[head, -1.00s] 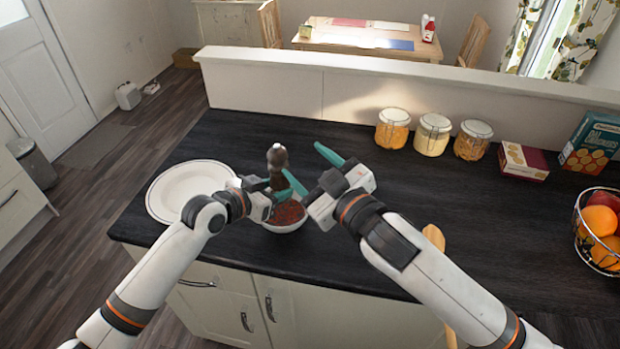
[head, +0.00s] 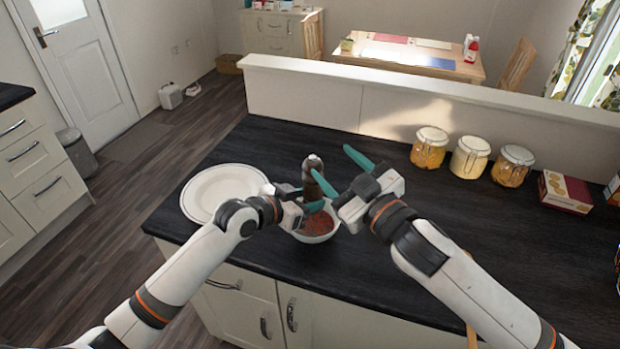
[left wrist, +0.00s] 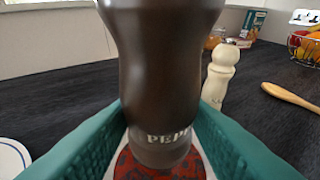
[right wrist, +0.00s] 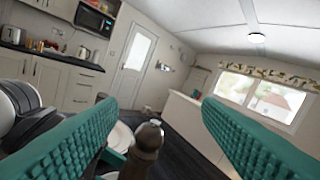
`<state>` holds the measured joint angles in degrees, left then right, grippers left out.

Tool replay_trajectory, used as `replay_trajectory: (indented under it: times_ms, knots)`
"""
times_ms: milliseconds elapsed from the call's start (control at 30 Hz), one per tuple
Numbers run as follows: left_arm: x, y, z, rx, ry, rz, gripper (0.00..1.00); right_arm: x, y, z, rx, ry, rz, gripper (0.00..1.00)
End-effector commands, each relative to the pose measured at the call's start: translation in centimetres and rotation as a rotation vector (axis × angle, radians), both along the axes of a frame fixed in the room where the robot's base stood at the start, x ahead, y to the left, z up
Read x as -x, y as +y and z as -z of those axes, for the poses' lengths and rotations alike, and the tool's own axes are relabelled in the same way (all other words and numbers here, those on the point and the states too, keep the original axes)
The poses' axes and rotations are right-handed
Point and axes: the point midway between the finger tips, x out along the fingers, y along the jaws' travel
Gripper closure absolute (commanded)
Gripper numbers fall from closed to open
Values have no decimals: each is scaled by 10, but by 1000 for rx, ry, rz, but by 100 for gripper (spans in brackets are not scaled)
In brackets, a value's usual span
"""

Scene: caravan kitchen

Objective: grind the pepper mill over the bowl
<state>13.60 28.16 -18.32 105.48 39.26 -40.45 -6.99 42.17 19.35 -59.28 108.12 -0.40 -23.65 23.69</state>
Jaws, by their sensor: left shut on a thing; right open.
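The dark brown pepper mill (head: 312,172) stands upright above the white bowl (head: 318,238) of red food. My left gripper (head: 316,203) is shut on the mill's lower body. In the left wrist view the mill (left wrist: 160,70) fills the space between the green fingers, with the red food (left wrist: 135,168) below it. My right gripper (head: 341,170) is open beside the mill's upper part, to its right. In the right wrist view the mill's rounded top (right wrist: 148,138) shows between the spread fingers, nearer the left one. I cannot tell whether a right finger touches it.
A white plate (head: 222,192) lies left of the bowl. Jars (head: 470,157) and a box (head: 566,191) stand at the back right by the low wall. A cream mill (left wrist: 218,75) and a wooden spoon (left wrist: 290,96) show in the left wrist view. The counter between is mostly clear.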

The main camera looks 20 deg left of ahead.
Motion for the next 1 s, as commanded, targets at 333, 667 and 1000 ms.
replay_trajectory:
  times_ms: [333, 667, 1000]
  knots:
    - [0, 0, -1, 1, -2, 0, 80, -39, -9, 48, 20, -16, -315, 40]
    - [0, 0, -1, 1, -2, 0, 80, -48, -20, 67, 59, 35, -433, 40]
    - [0, 0, -1, 1, -2, 0, 80, -63, 42, 66, 56, 33, -434, 40]
